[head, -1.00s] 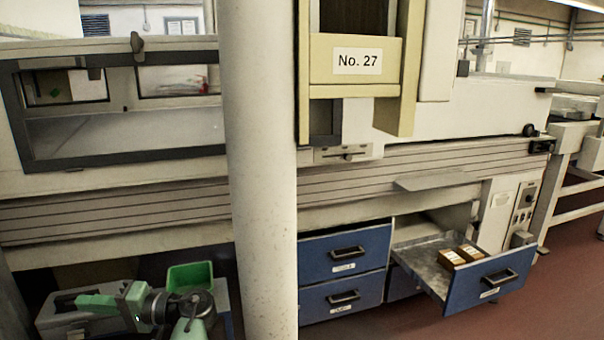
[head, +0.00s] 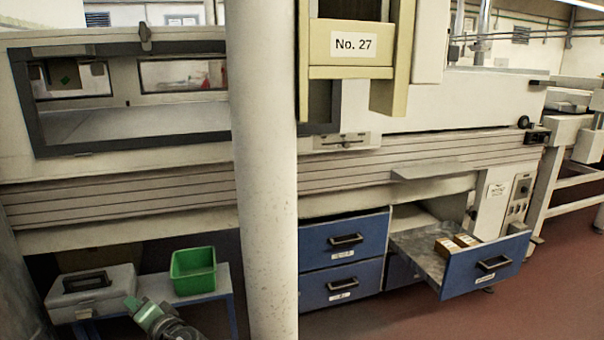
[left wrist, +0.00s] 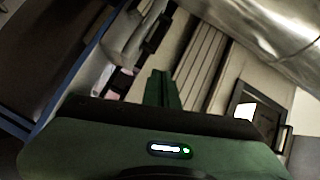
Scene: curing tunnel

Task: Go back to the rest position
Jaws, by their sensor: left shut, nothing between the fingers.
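My left gripper (head: 131,303), green, shows low at the left of the head view, in front of the low bench. Its arm comes up from the bottom edge. In the left wrist view its fingers (left wrist: 163,78) are together and hold nothing. My right gripper is in neither view.
A grey case (head: 92,296) and a green bin (head: 193,271) stand on the low bench (head: 222,284) beside the gripper. A white pillar (head: 265,180) stands right of them. An open blue drawer (head: 488,266) with small boxes (head: 457,243) juts out at the right, near the red floor.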

